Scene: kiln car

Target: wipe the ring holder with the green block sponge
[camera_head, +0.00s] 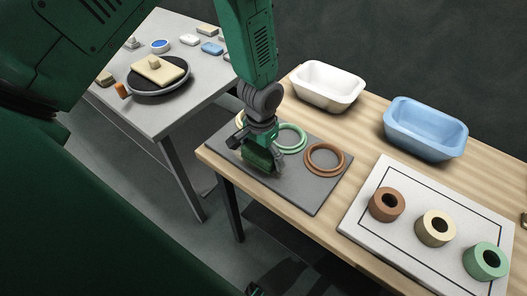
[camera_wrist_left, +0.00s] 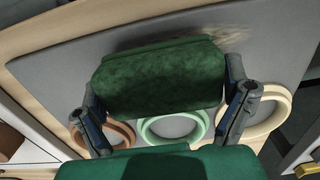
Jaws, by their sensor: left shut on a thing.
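The ring holder is a flat grey board (camera_head: 312,192) at the left end of the wooden table. It bears a mint green ring (camera_head: 292,138), a brown ring (camera_head: 324,172) and a cream ring, mostly hidden behind my gripper. My left gripper (camera_head: 262,150) is shut on the dark green block sponge (camera_head: 258,161), over the board's front left part. In the left wrist view the sponge (camera_wrist_left: 160,78) spans between both fingers, above the board (camera_wrist_left: 50,75). A brownish smudge (camera_wrist_left: 232,36) shows on the board beyond the sponge. I cannot tell whether the sponge touches the board. My right gripper is not in view.
A white basin (camera_head: 327,86) and a blue basin (camera_head: 425,128) stand at the back of the table. A white framed board (camera_head: 410,243) at the right bears brown, cream and green thick rings. A grey table (camera_head: 200,95) at the left holds a round dark plate and several small blocks.

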